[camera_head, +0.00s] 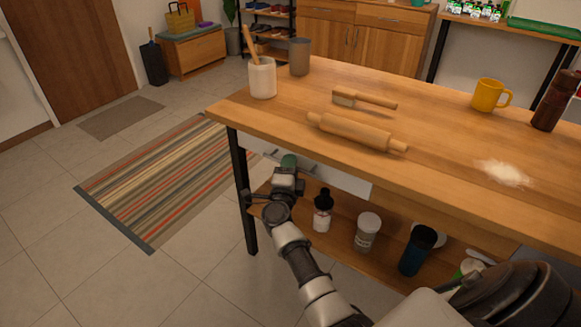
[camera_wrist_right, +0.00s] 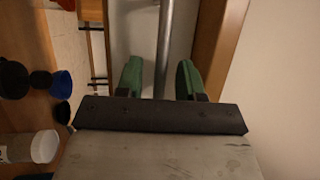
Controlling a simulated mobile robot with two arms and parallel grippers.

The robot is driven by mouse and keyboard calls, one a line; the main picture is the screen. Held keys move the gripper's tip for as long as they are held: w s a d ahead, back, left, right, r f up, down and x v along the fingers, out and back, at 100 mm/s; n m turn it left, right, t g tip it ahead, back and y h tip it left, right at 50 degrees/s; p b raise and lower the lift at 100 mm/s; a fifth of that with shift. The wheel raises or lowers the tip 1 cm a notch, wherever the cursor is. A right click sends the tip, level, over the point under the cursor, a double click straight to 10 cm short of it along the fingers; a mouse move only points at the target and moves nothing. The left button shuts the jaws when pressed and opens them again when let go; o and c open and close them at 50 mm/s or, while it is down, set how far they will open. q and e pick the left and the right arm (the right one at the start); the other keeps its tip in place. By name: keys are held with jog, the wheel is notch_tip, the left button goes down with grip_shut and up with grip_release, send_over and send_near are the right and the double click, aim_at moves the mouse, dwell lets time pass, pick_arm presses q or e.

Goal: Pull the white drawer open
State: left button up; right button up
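The white drawer (camera_head: 345,181) shows as a pale strip under the tabletop, mostly hidden by the table. In the right wrist view its pale front (camera_wrist_right: 136,38) lies behind a grey metal bar handle (camera_wrist_right: 166,45). My right gripper (camera_head: 288,162) is at the table's left front side, just below the tabletop edge. In the wrist view, its green fingers (camera_wrist_right: 159,80) are apart, one on each side of the bar, with gaps visible between them and the bar. My left gripper is not in view.
The wooden table (camera_head: 440,150) holds a rolling pin (camera_head: 355,132), a brush (camera_head: 364,99), a yellow mug (camera_head: 489,95) and a utensil crock (camera_head: 262,78). A lower shelf holds a dark-capped bottle (camera_head: 322,212), a jar (camera_head: 367,232) and a blue cup (camera_head: 417,250).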

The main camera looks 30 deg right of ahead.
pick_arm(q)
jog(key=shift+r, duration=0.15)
pick_arm(e)
jog(key=shift+w+d+r, duration=0.1)
jog(key=shift+w+d, duration=0.15)
grip_shut()
